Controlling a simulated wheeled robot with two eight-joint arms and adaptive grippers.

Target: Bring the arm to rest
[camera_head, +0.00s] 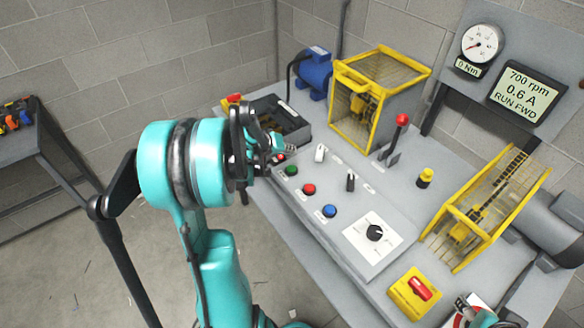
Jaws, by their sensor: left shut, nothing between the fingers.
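My left arm, teal and black, rises from the bottom of the view. Its black left gripper (277,143) is shut and empty. It appears over the near left end of the grey bench (300,222), in front of a dark open tray (289,121). The gripper and wrist hide part of the tray and the bench's left end. I cannot tell how high the fingertips are above the bench.
The sloped panel carries green (291,170), red (309,189) and blue (329,211) buttons and a dial (375,232). A display reads 700 rpm, RUN FWD (525,93). Floor left is open, before another table (30,140).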

